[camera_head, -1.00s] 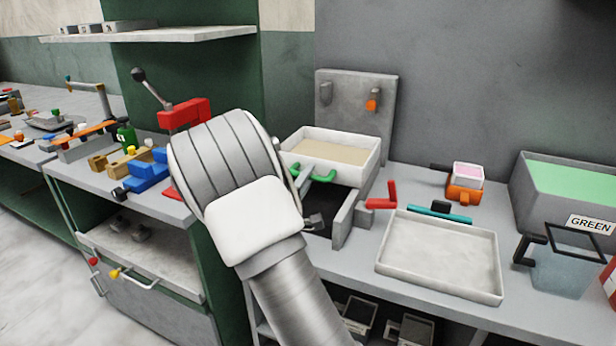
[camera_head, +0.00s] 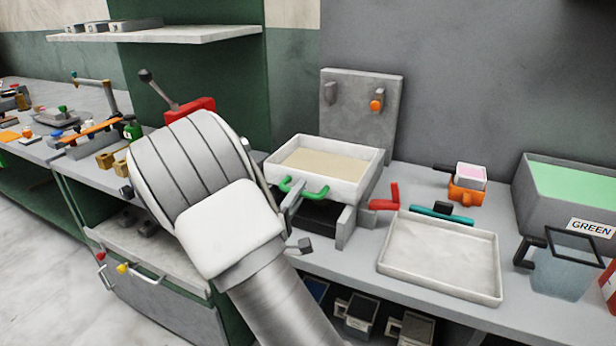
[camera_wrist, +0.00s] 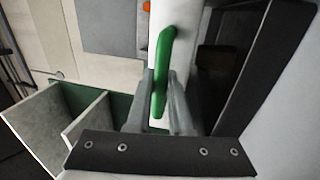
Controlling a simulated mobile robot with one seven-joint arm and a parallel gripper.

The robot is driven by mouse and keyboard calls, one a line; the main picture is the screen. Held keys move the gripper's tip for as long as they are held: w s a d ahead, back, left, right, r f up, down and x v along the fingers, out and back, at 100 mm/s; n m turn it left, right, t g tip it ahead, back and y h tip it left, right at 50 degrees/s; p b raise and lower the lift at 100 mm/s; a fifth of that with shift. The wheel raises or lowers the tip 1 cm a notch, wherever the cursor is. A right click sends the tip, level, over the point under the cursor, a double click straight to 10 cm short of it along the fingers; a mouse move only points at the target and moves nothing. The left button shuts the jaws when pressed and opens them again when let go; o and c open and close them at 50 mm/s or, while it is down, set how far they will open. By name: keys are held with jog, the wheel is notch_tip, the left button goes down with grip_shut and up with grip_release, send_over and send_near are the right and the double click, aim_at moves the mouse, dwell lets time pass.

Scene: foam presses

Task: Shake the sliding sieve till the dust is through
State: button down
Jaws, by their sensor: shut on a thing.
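The sliding sieve (camera_head: 345,189) is a white tray on a grey frame, with a layer of tan dust (camera_head: 330,160) inside. Its green handle (camera_head: 315,195) is on the near side. In the wrist view my gripper (camera_wrist: 166,98) is shut on the green handle (camera_wrist: 164,60), one finger on each side. In the head view my arm's thick wrist hides the fingers. A dark bin (camera_head: 322,217) sits under the sieve between the frame's rails. How much dust lies in it cannot be seen.
An upright grey panel (camera_head: 360,115) with an orange knob (camera_head: 376,104) stands behind the sieve. A red lever (camera_head: 387,198) is close on its right, then an empty pale tray (camera_head: 440,258). A green-filled bin (camera_head: 580,190) and a clear jug (camera_head: 560,268) stand far right.

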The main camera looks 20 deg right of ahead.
jog(key=shift+s+a, duration=0.3)
jog(key=c, duration=0.8)
grip_release()
jog(key=p+v, duration=0.1)
jog(key=v, duration=1.6)
jog(key=shift+s+a+f, duration=0.1)
jog(key=shift+f, duration=0.05)
